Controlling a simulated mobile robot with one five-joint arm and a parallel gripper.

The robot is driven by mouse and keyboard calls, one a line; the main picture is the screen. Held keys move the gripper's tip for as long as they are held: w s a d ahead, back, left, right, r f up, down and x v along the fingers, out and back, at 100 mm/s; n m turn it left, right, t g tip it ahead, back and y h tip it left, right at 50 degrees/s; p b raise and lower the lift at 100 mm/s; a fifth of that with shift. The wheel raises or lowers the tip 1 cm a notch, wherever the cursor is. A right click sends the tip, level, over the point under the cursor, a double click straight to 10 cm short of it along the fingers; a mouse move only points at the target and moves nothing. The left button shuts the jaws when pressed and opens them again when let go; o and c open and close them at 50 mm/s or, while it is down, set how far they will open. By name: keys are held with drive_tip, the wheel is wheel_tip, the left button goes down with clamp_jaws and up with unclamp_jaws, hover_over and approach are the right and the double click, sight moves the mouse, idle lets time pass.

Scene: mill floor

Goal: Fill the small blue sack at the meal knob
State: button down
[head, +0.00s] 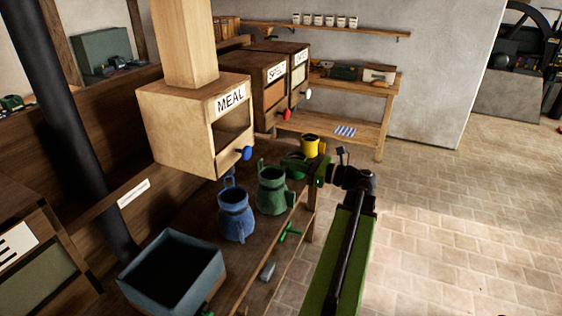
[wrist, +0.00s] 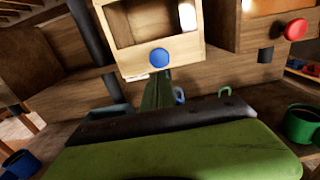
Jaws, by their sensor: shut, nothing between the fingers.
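The blue sack (head: 235,217), jug-shaped with upright loops, stands on the wooden bench below and in front of the MEAL box (head: 178,128). In the wrist view only a blue loop (wrist: 180,95) shows; my own green and black parts hide what is below. The blue meal knob (head: 246,153) is on the box's front and also shows in the wrist view (wrist: 159,57). My gripper (head: 319,171) is shut and empty, right of the green sack (head: 271,191) and apart from the blue sack and the knob.
A yellow mug (head: 310,146) stands behind my gripper. A red knob (head: 286,114) is on the neighbouring box. An open blue-grey bin (head: 204,274) stands at the bench's near end. A small green item (head: 289,232) lies near the bench edge.

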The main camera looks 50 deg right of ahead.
sight(249, 153)
drive_tip(key=x, duration=1.1)
drive_tip(key=shift+w, duration=0.25)
drive_tip(key=shift+d, duration=0.1)
